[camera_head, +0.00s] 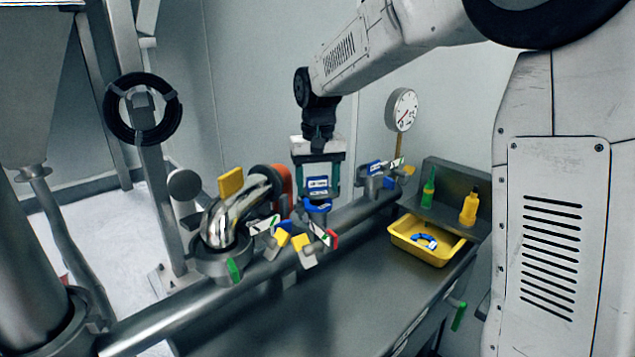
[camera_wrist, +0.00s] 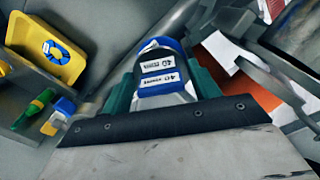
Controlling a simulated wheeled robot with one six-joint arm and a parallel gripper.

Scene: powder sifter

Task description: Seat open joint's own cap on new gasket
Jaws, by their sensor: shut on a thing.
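My gripper (camera_head: 317,187) has its two teal fingers shut on a grey cap with a blue-and-white label (camera_head: 318,183). In the wrist view the cap (camera_wrist: 160,88) sits between the fingers, with white tags marked 40 on blue. The cap is straight above the open joint (camera_head: 317,218) on the pipe, which shows a blue top and label. In the head view a small gap seems to separate them, but I cannot tell whether they touch. The gasket on the joint is not clearly visible under the cap.
Other clamped joints with coloured tags (camera_head: 305,250), a shiny elbow (camera_head: 235,215) and a gauge (camera_head: 401,109) stand close around the cap.

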